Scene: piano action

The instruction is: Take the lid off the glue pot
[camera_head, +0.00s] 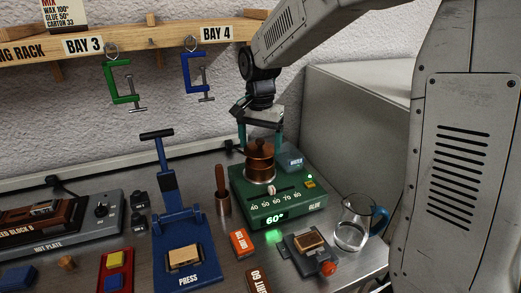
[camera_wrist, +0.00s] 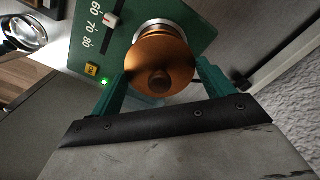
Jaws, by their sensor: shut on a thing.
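The glue pot (camera_head: 260,172) is copper-brown and sits in the green heater (camera_head: 238,190) marked GLUE, whose display reads 60°. Its round copper lid (camera_head: 259,152), with a small knob on top, is over the pot and looks level. It also shows in the wrist view (camera_wrist: 168,58). My gripper (camera_head: 260,147) comes down from above with one green finger on each side of the lid. In the wrist view my gripper (camera_wrist: 160,82) is shut on the lid across its width. I cannot tell whether there is a gap between lid and pot.
A blue WATER container (camera_head: 291,158) stands close at the right of the pot. A glass jug (camera_head: 354,225) stands at the right and a wooden-handled tool (camera_head: 222,195) at the left. The blue press (camera_head: 182,230) is further left. A rack with clamps (camera_head: 140,40) hangs behind.

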